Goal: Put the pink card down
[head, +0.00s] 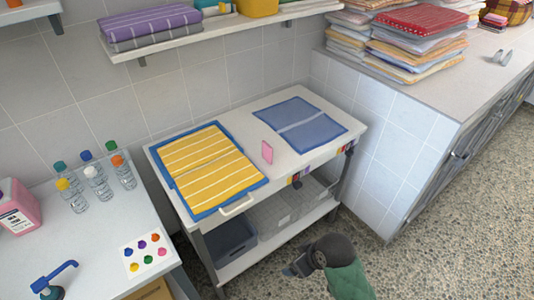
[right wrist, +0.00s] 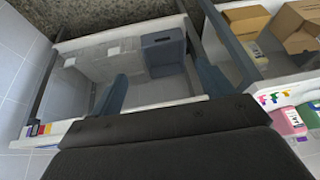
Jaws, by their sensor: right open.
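The card does not show in that view. My left gripper is not in view.
The yellow striped towel (head: 210,165) lies on a blue one at the cart's left; the blue towel (head: 302,124) lies at its right. A lower shelf holds a dark bin (head: 232,243). Several bottles (head: 97,181) stand on the left counter. Folded towels (head: 415,40) pile up at right.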

